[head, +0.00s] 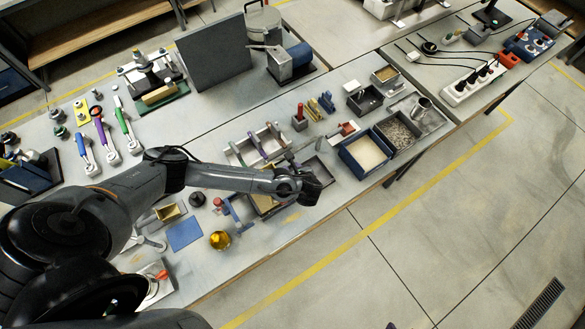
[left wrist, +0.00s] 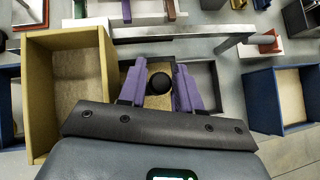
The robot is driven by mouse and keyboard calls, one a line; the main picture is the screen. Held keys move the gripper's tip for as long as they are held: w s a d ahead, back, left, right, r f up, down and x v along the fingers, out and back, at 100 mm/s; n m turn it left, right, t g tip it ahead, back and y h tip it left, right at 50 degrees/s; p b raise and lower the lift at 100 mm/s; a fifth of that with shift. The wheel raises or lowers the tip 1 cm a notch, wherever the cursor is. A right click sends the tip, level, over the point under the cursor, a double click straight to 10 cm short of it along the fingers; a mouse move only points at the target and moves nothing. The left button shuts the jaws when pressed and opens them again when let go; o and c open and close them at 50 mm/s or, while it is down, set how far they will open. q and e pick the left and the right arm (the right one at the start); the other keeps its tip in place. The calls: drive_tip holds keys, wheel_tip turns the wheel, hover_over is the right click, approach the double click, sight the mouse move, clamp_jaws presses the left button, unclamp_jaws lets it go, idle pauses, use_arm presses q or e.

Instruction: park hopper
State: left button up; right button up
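I cannot say for sure which thing is the hopper; a tan, open-topped box (left wrist: 38,100) stands left of my left gripper in the left wrist view. In the head view a tan box (head: 264,203) lies partly behind my left forearm. What the knob belongs to is largely hidden. My right gripper is not in view.
A shallow grey tray (head: 319,169) lies beside the gripper. Right of it are a blue sand-filled bin (head: 364,153) and a gravel bin (head: 397,131). A gold ball (head: 220,240) and a blue mat (head: 185,234) lie left. The floor in front is clear.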

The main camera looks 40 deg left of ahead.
use_arm(q)
clamp_jaws()
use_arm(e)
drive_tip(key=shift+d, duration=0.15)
use_arm(q)
drive_tip(key=shift+w, duration=0.1)
